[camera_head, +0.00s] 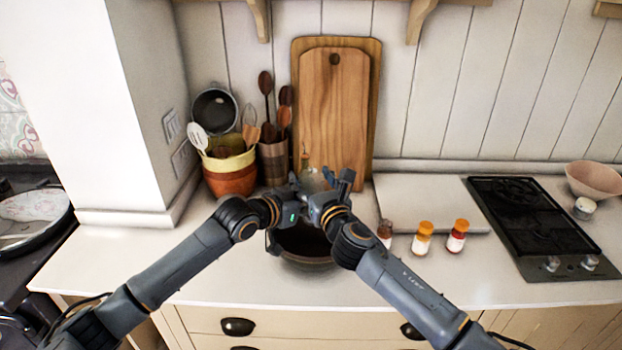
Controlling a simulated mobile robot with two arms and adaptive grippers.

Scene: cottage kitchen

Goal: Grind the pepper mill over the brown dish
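The brown dish (306,262) is a dark, round, wide-mouthed bowl on the counter, partly hidden under my two wrists. A small, partly clear object (312,182) with a thin brownish upper part shows just behind the grippers. It may be the pepper mill, but its shape is mostly hidden. My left gripper (293,184) is above the dish's back edge, close to this object, and its fingers are hard to make out. My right gripper (339,178) is beside it, with its fingers spread upward. I cannot tell whether either gripper touches the object.
Several spice jars, including an orange-capped one (422,238), stand right of the dish near my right forearm. A hob (530,222) and a pinkish bowl (594,180) are further right. Utensil pots (230,176) and cutting boards (334,110) stand behind. The front left counter is clear.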

